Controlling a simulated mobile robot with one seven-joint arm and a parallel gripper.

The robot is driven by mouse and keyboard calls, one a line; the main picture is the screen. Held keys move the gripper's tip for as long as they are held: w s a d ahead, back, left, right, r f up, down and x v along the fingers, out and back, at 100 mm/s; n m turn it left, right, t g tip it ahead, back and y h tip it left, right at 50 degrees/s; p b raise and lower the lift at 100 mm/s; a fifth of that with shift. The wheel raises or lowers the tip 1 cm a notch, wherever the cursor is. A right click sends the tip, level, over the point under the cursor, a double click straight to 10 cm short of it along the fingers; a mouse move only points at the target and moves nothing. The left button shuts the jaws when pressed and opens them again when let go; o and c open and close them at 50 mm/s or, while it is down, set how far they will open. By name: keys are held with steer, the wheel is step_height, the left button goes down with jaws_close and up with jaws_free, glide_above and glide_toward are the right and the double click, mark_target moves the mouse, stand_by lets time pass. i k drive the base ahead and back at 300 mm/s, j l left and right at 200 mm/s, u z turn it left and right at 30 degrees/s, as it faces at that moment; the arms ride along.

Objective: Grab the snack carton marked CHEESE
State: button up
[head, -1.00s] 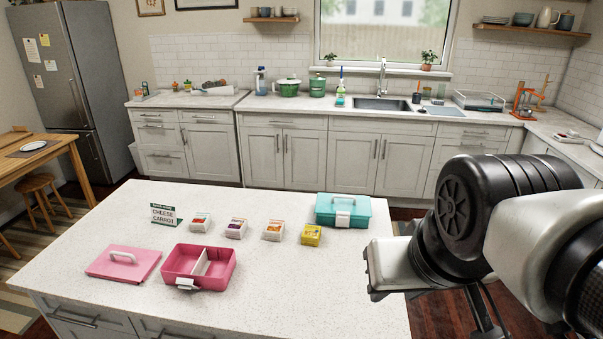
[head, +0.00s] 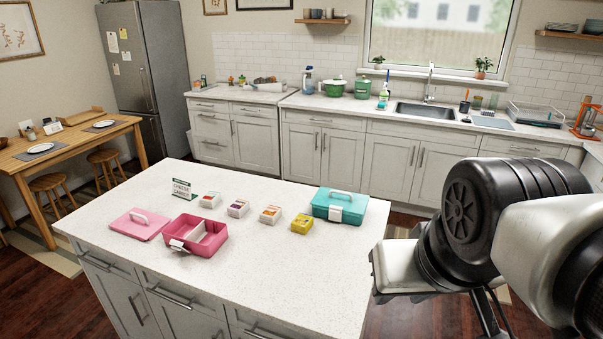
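Several small snack cartons stand in a row on the white island top: one with a red picture (head: 209,200), one with a purple picture (head: 238,208), one with an orange picture (head: 270,214) and a yellow carton (head: 302,225) at the right end. Their print is too small to read, so I cannot tell which is marked CHEESE. A small sign (head: 182,189) behind the row seems to read CHEESE and CARROT. My arm's end (head: 405,268) hangs right of the island, apart from the cartons. I make out no fingertips.
An open pink box (head: 213,241) with a divider stands in front of the cartons, its pink lid (head: 138,225) to the left. A closed teal box (head: 340,206) is right of the row. The island's (head: 280,285) front and right are clear. A dining table (head: 70,142) is far left.

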mark_target(303, 224)
steer(key=l+u, duration=0.25)
steer(key=l, duration=0.3)
steer(key=k+l+u, duration=0.2)
steer(key=l, duration=0.3)
steer(key=l+u, duration=0.25)
steer(key=l, duration=0.3)
steer(key=i+l+u, duration=0.1)
steer(key=l+u, duration=0.15)
steer(key=l, duration=0.3)
steer(key=i+l+u, duration=0.15)
steer(key=l, duration=0.2)
steer(key=i+l+u, duration=0.15)
steer(key=l, duration=0.15)
steer(key=l+u, duration=0.2)
steer(key=l, duration=0.15)
steer(key=i+l+u, duration=0.4)
steer(key=l, duration=0.25)
steer(key=i+l+u, duration=0.2)
steer(key=l, duration=0.15)
steer(key=i+l+u, duration=0.25)
